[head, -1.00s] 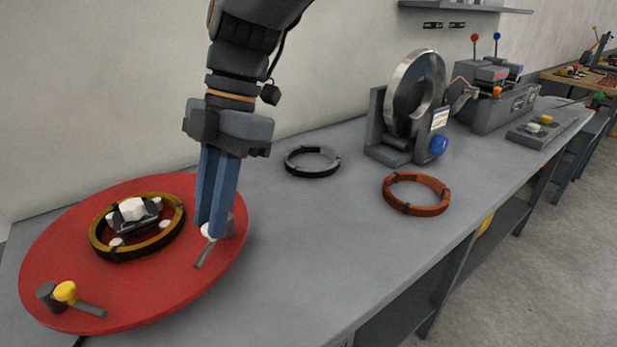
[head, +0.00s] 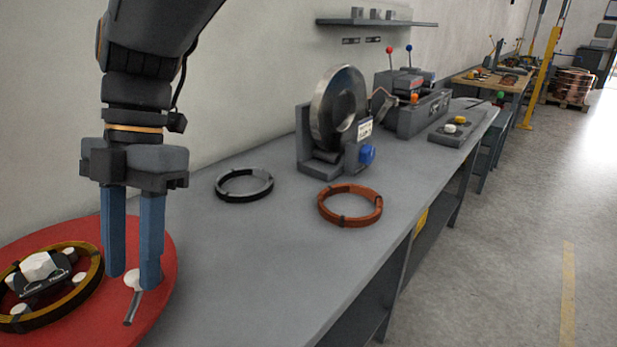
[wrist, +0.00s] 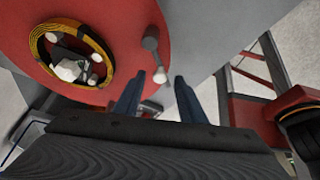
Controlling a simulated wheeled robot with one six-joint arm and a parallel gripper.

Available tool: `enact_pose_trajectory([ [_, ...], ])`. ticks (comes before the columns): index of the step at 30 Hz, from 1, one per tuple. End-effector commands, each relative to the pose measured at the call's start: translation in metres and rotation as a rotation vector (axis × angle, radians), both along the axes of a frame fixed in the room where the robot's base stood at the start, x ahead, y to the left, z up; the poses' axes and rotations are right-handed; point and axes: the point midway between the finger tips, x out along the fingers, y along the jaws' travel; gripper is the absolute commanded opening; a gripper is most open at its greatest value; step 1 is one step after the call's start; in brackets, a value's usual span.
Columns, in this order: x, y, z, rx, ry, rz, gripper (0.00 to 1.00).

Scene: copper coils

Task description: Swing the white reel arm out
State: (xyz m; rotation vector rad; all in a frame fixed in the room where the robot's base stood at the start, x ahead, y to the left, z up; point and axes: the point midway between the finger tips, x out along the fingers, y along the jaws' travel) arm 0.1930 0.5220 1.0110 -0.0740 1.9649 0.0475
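The white reel arm is a short grey bar with a white knob (head: 133,279), near the right edge of the red reel disc (head: 150,312). In the wrist view the white knob (wrist: 159,77) sits just beyond and between the fingertips, with a gap to both fingers. My gripper (head: 131,280) points down with its two blue fingers apart, open; it also shows in the wrist view (wrist: 158,88). A gold-and-black coil (wrist: 103,41) lies on the disc around a dark hub with a white block (wrist: 68,70).
A grey-black ring (head: 245,186) and a copper ring (head: 350,206) lie on the grey bench (head: 265,255). Behind them stands a machine with a steel coil (head: 338,108). The wall is close behind my arm. The bench between disc and rings is clear.

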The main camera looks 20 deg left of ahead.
Motion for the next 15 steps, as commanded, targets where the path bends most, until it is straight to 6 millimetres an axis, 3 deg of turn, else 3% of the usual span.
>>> enact_pose_trajectory([
  [9, 0.003, 0.0, 0.003, 0.002, -0.002, -0.002, 0.37],
  [15, 0.013, 0.002, 0.027, 0.005, -0.004, -0.002, 0.37],
])
